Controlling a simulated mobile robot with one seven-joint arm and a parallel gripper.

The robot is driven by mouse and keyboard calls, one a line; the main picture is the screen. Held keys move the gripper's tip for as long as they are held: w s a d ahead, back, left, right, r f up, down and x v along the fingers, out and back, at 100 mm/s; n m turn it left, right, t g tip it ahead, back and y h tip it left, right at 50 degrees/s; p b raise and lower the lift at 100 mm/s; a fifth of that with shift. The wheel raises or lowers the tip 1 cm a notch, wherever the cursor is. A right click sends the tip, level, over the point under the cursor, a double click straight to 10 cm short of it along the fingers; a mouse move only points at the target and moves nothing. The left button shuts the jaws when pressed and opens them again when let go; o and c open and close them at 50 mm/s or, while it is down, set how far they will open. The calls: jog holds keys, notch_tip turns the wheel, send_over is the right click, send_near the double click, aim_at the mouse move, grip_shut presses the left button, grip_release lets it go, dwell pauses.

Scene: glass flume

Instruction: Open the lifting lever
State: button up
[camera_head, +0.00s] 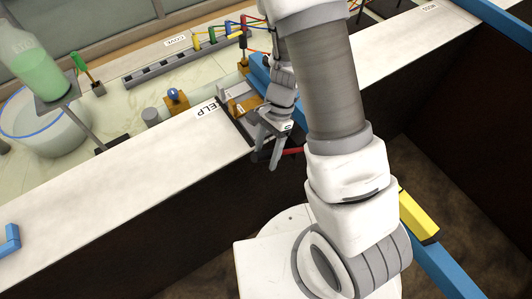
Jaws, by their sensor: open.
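My gripper (268,158) hangs at the front edge of the white bench, near the picture's middle. Its fingers point down and are open. A red bar (293,151) shows just right of the fingers, partly hidden by my gripper and arm; I cannot tell whether they touch. It may be the lifting lever, but its mount is hidden. A small box with a yellow-orange part (243,106) sits behind the gripper.
A glass bowl (45,135) and a tilted green-filled bottle (38,72) stand at the left. A grey strip (175,66), colored connectors and wires lie at the back. A blue handle (9,241) is at the lower left. A blue rail with a yellow block (418,217) runs at the right.

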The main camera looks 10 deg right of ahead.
jog(key=shift+s+f, duration=0.1)
jog(key=shift+f, duration=0.1)
grip_shut()
dwell(0.3)
dwell(1.1)
